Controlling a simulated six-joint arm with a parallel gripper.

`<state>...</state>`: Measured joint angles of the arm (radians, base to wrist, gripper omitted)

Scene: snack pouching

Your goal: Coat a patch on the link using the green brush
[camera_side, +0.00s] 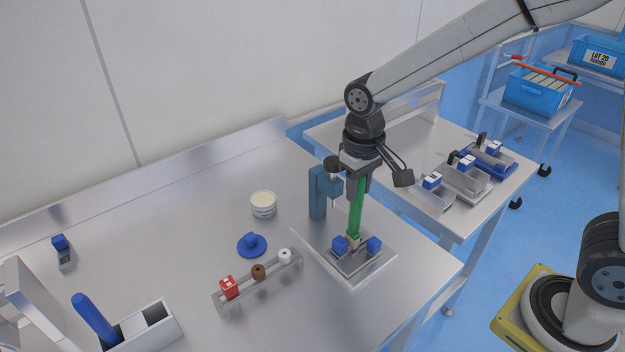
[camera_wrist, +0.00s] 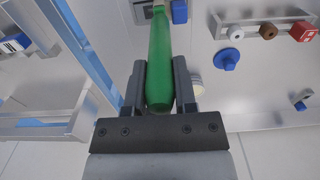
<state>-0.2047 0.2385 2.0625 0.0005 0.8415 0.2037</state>
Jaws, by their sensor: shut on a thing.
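My gripper (camera_side: 357,181) is shut on the green brush (camera_side: 356,212) and holds it upright, handle up, over the fixture plate (camera_side: 375,276). The brush's lower end meets or hangs just above the middle of the fixture, between two blue blocks (camera_side: 340,243). I cannot tell whether the bristles touch. The link is not clear to me; a small grey piece lies between the blue blocks, partly hidden by the brush. In the wrist view, the green handle (camera_wrist: 160,60) runs between my two fingers, and its far end is at the top edge.
A teal post (camera_side: 318,193) stands close behind the brush. A white-lidded tub (camera_side: 263,204), a blue lid with a knob (camera_side: 251,245) and a rack (camera_side: 275,282) holding red, brown and white pieces lie to the left. The bench between tub and back wall is clear.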

